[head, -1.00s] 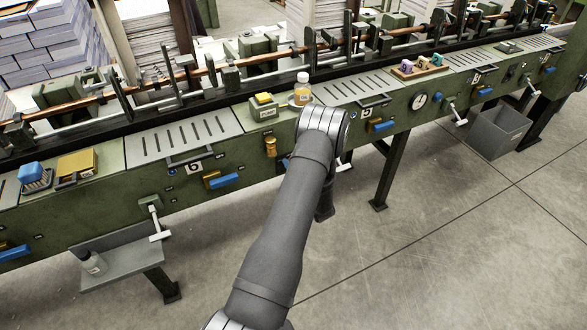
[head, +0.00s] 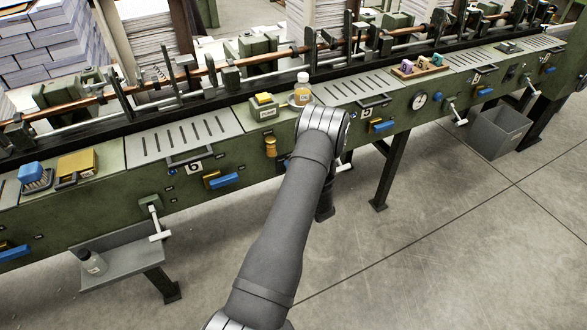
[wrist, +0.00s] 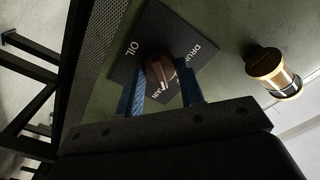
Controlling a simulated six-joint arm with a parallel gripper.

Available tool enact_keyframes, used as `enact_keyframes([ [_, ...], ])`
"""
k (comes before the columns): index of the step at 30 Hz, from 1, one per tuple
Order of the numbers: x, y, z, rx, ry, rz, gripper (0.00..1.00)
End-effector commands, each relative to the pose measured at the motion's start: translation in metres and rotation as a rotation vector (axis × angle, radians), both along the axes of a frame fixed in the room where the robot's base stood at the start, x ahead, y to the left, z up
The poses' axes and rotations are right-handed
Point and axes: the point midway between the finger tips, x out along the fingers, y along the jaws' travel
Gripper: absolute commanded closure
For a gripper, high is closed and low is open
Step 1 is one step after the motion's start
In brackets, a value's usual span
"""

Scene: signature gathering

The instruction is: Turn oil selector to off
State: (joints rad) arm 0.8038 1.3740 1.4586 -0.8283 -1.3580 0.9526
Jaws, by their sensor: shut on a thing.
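The oil selector shows in the wrist view as a round brown knob (wrist: 158,68) with a pale pointer mark. It sits on a dark label plate (wrist: 153,30) that reads "OIL" and "DRUM". Another label is partly covered, with only "AIN" readable. My gripper (wrist: 160,78) has its two blue fingers on either side of the knob and is shut on it. In the head view my arm hides the selector and the gripper, so neither shows there.
A brass and glass fitting (wrist: 273,75) stands on the green panel to the right in the wrist view. In the head view, the green machine carries a bottle (head: 302,90), a brass fitting (head: 271,146) and blue handles (head: 224,180). A grey bin (head: 500,132) stands at right.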

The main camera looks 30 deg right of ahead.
Motion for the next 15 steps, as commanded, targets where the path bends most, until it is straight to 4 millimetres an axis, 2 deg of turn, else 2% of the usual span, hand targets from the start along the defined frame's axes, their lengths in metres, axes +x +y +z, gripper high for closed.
enact_keyframes([
  [15,-0.0003,-0.0008,0.0001,-0.444,-0.001,-0.001,0.88],
])
